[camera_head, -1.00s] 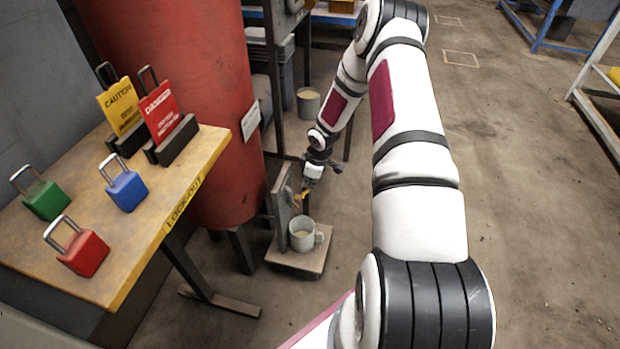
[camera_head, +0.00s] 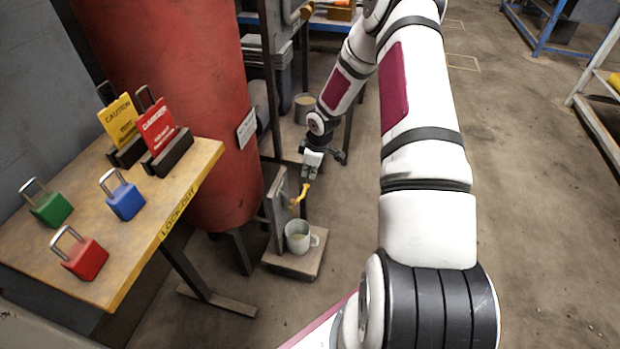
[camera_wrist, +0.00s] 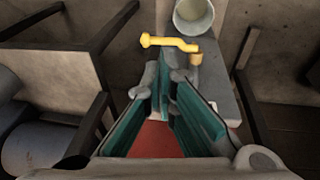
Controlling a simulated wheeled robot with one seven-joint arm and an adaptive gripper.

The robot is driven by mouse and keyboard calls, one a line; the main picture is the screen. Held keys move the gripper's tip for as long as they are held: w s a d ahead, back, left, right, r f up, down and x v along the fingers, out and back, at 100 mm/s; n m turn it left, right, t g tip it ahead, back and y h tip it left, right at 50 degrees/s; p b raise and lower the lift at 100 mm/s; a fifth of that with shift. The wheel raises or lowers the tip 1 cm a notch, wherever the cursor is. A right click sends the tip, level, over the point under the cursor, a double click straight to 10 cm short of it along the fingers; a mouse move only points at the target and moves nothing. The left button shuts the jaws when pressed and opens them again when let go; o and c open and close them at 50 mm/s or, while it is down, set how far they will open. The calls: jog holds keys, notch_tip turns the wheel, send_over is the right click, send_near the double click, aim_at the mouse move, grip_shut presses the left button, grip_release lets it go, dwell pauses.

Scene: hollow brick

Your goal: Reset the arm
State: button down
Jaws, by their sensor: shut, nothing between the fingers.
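My gripper (camera_head: 310,172) is at the end of my outstretched arm, in front of the red cylinder's right side. It hangs just above a yellow lever (camera_head: 301,194) on a small stand. In the wrist view the gripper (camera_wrist: 165,62) has teal finger pads that come together at the tips, with nothing between them. The yellow lever (camera_wrist: 170,43) lies just beyond the fingertips there; from these views I cannot tell whether they touch it.
A pale mug (camera_head: 298,236) stands on the stand's low base (camera_head: 285,262) below the lever. A wooden lockout table (camera_head: 120,250) with padlocks and tags is at left, beside the red cylinder (camera_head: 175,90). A bucket (camera_head: 305,105) stands behind. Open floor (camera_head: 540,220) lies at right.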

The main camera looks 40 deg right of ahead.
jog(key=p+v, duration=0.1)
jog(key=v, duration=0.4)
jog(key=shift+d, duration=0.15)
jog(key=shift+w+f, duration=0.1)
jog(key=s+a+r+m+g+h, duration=0.1)
jog(key=s+a+r, duration=0.25)
jog(key=r, duration=0.65)
jog(key=s+a+r+m+h, duration=0.1)
jog(key=s+a+r+m, duration=0.3)
jog(key=r, duration=0.6)
jog(key=s+a+r+n+g+h, duration=0.1)
jog(key=s+a+r, duration=0.2)
jog(key=s+r, duration=0.5)
jog(key=s+a+r+m+y, duration=0.1)
jog(key=s+a+r, duration=0.25)
jog(key=s, duration=0.35)
jog(key=s+a+r+m+y, duration=0.1)
jog(key=s+a+r+m, duration=0.1)
jog(key=s+a, duration=0.45)
jog(key=s+a+r+m+y, duration=0.1)
jog(key=s+a+r, duration=0.15)
jog(key=s, duration=0.55)
notch_tip(320, 180, up, 19)
jog(key=t+p, duration=0.3)
jog(key=p, duration=1.4)
jog(key=shift+s+t, duration=0.3)
jog(key=shift+d+r, duration=0.1)
